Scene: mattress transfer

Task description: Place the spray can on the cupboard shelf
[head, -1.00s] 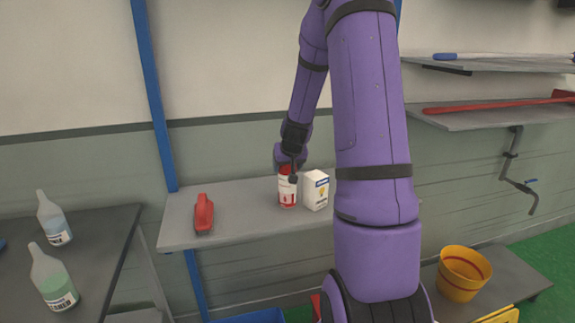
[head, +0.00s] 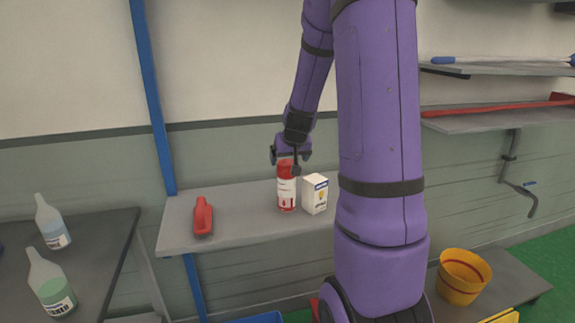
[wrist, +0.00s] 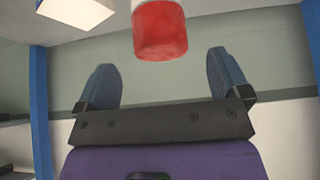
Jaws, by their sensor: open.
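The spray can (head: 287,190), red with a white label, stands upright on the grey shelf (head: 240,220), just left of a white box. In the wrist view its red top (wrist: 160,32) shows beyond and between my fingers. My gripper (head: 287,160) is open and empty, at the can's top and slightly above it. In the wrist view both fingers (wrist: 163,82) are spread apart and do not touch the can.
The white box (head: 315,194) stands close to the can's right. A red tool (head: 203,216) lies at the shelf's left. Two bottles (head: 52,284) stand on a dark table at left. A yellow bucket (head: 463,277) is at lower right. The shelf between red tool and can is clear.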

